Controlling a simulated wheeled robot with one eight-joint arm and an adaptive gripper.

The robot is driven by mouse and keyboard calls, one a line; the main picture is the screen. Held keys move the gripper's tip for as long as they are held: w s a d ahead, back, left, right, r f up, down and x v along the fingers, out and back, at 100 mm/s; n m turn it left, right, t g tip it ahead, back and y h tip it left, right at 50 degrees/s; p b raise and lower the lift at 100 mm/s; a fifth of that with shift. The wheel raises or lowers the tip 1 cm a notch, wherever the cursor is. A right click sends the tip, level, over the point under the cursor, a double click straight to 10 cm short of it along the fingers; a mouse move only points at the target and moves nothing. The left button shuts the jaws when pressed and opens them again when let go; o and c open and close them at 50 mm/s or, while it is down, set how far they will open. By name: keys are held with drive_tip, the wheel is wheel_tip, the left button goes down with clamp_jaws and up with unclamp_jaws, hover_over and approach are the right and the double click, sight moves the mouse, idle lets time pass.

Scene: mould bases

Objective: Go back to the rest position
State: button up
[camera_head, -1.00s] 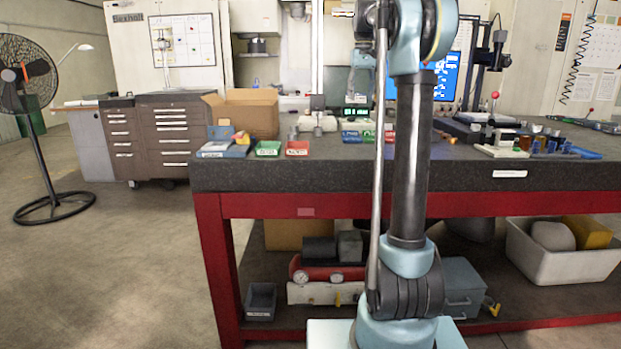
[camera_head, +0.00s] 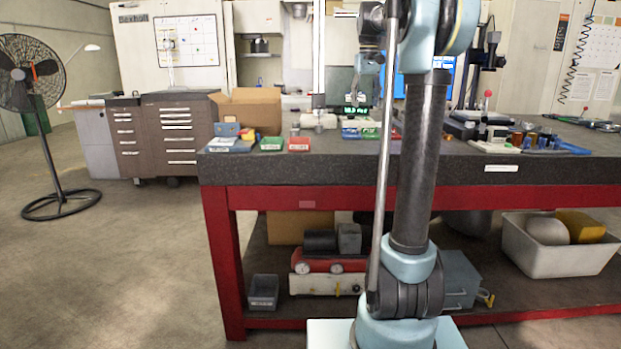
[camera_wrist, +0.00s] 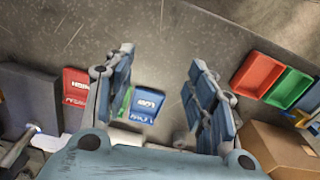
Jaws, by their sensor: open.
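My gripper (camera_wrist: 160,60) is open in the wrist view, its two blue-grey fingers spread with nothing between them. It points down over the dark bench top. A blue labelled bin (camera_wrist: 148,104) shows in the gap between the fingers, further off and not gripped. A green bin is partly hidden behind the left finger. In the head view my arm stands upright in front of the bench (camera_head: 310,170), and I cannot make out the fingers there.
A red bin (camera_wrist: 258,73), a green bin (camera_wrist: 288,88) and a cardboard box (camera_wrist: 282,148) lie to the right in the wrist view. In the head view a fan (camera_head: 40,120) and a drawer cabinet (camera_head: 178,135) stand left.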

drive_tip(key=s+f+m+t, duration=0.1)
drive_tip(key=s+f+t, duration=0.1)
drive_tip(key=s+f, duration=3.5)
drive_tip(key=shift+s+a, duration=0.15)
drive_tip(key=shift+s, duration=0.85)
drive_tip(key=shift+w+f, duration=0.2)
drive_tip(key=shift+w, duration=0.25)
